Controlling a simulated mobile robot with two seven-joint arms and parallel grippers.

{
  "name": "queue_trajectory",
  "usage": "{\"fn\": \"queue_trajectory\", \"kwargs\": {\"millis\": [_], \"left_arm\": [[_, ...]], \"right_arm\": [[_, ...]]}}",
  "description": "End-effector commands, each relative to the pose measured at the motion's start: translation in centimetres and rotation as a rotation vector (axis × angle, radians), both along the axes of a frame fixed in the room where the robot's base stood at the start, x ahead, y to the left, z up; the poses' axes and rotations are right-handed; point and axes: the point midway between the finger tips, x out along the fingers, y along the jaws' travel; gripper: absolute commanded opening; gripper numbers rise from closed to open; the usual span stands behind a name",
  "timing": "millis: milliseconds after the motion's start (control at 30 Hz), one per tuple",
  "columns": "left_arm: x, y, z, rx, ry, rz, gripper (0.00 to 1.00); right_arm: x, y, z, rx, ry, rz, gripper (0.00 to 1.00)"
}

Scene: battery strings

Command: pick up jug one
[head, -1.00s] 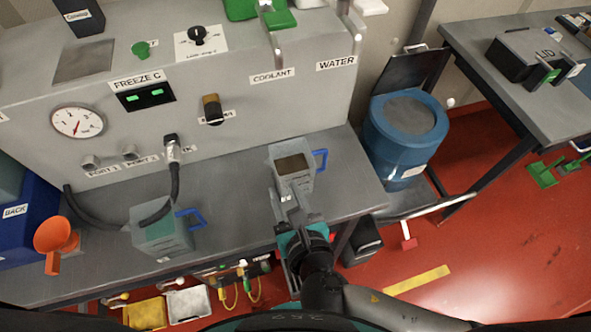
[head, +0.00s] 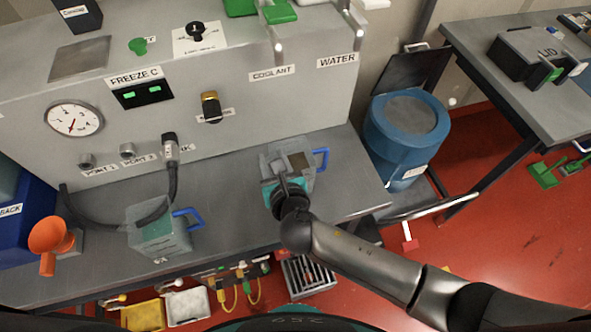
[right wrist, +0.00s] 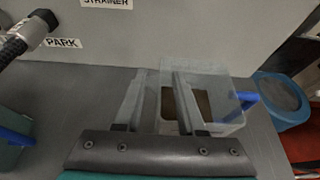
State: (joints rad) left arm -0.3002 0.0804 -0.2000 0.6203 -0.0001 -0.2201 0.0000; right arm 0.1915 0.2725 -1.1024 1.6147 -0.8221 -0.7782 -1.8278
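A clear grey jug with a blue handle (head: 301,161) stands upright on the bench under the COOLANT and WATER labels, with a brown patch showing inside. It also shows in the right wrist view (right wrist: 215,112). My right gripper (head: 283,180) is over its left side, partly hiding it. In the right wrist view the fingers (right wrist: 160,78) are apart, with the jug's left wall appearing between them; contact cannot be told. A second jug with a blue handle (head: 158,236) stands further left, looking teal. I cannot read which is jug one. My left gripper is out of view.
A black hose (head: 172,180) hangs from the machine beside the left jug. An orange funnel (head: 49,236) is at the bench's left end. A blue drum (head: 400,140) stands right of the bench. The bench (head: 235,220) is clear between the jugs.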

Motion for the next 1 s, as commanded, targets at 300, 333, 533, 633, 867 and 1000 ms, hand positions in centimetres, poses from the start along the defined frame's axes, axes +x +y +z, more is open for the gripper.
{"fn": "queue_trajectory", "kwargs": {"millis": [300, 333, 533, 633, 867, 1000], "left_arm": [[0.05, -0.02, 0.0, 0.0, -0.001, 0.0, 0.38], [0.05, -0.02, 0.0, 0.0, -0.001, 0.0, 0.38], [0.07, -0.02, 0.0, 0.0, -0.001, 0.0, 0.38], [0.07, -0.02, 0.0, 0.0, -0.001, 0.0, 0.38], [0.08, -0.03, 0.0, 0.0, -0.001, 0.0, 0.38], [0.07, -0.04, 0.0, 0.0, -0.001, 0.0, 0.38]], "right_arm": [[0.1, 0.04, -0.05, 0.001, 0.001, 0.0, 0.31], [0.1, 0.03, -0.04, 0.001, 0.001, 0.0, 0.28], [0.08, 0.03, -0.06, 0.0, 0.001, 0.0, 0.05], [0.07, 0.02, -0.05, 0.0, 0.001, 0.0, 0.0], [0.06, 0.02, -0.07, 0.0, 0.001, 0.0, 0.0], [0.06, 0.02, -0.07, 0.0, 0.001, 0.0, 0.0]]}}
